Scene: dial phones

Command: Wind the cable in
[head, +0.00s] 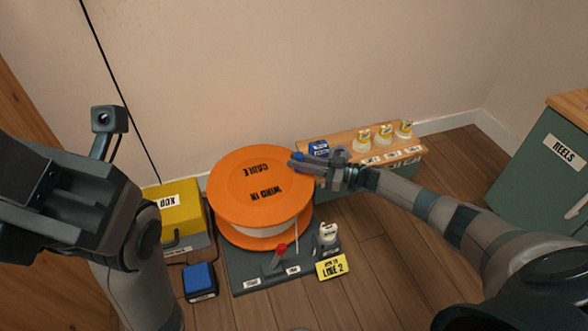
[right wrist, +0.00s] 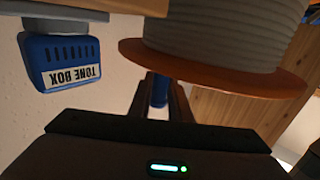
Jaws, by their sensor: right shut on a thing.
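An orange cable reel (head: 262,184) stands on a dark base (head: 238,272), its top flange marked "WIND IN" and "CABLE". Pale cable lies wound between its flanges. My right gripper (head: 308,162) is at the right edge of the top flange. It is shut on a blue handle (head: 298,157); in the right wrist view the blue handle (right wrist: 160,92) shows between the fingers beside the orange flange (right wrist: 215,72). Grey-looking wound cable (right wrist: 225,25) shows there too. My left arm fills the left side of the head view; its fingertips do not show.
A yellow box (head: 178,215) and a blue box (head: 199,279) stand left. A wooden-topped bench (head: 345,142) holds the blue tone box (right wrist: 66,65).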

